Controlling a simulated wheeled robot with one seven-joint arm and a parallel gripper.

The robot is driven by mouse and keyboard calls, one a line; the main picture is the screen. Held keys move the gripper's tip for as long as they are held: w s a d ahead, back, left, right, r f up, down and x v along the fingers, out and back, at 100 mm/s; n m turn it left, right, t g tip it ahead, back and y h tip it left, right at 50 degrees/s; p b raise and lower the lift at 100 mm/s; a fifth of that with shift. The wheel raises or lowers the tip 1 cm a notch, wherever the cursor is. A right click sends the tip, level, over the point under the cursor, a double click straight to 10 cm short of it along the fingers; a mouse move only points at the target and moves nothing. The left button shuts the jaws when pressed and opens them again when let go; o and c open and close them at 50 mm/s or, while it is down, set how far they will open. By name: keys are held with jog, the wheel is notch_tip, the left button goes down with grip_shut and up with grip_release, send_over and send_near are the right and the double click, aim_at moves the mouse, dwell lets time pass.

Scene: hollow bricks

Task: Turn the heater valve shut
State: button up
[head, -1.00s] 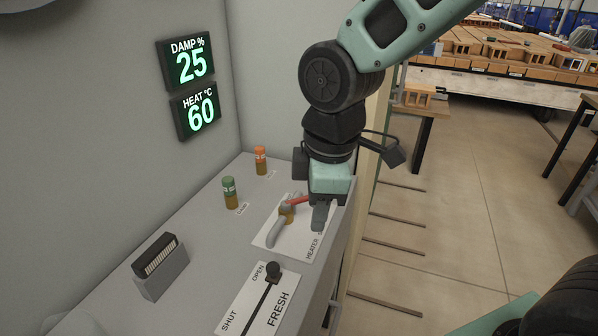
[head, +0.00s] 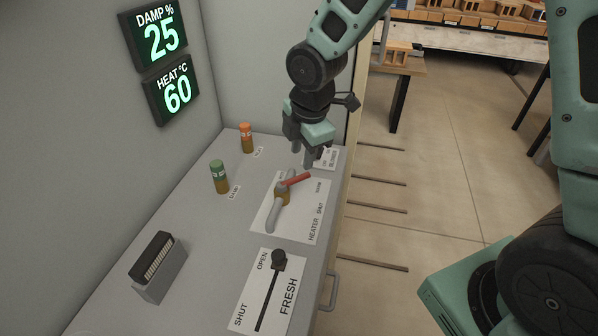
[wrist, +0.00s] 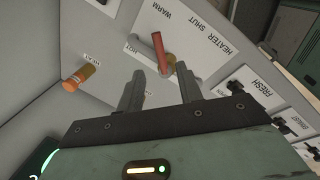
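The heater valve has a red lever (head: 295,180) on a brass body (head: 282,194) with a grey pipe, on a white plate (head: 304,212) marked HEATER, WARM and SHUT. The lever points toward WARM, not SHUT. In the wrist view the red lever (wrist: 159,48) shows beyond the fingers, with WARM past its tip, SHUT to the right and HOT to the left. My gripper (head: 302,158) is above and behind the lever, apart from it. In the wrist view its two fingers (wrist: 160,90) are spread with nothing between them.
A green-topped knob (head: 219,177) and an orange-topped knob (head: 246,138) stand left of the valve. A FRESH slider (head: 278,260) and a brush-like block (head: 158,266) are nearer. Wall displays read DAMP 25 (head: 155,36) and HEAT 60 (head: 170,90). Open floor lies right.

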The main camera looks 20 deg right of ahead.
aim_at(298, 177)
jog(key=f, duration=0.3)
jog(key=w+f, duration=0.1)
jog(key=f, duration=0.3)
jog(key=shift+w+a+f, duration=0.1)
jog(key=shift+w, duration=0.1)
grip_shut()
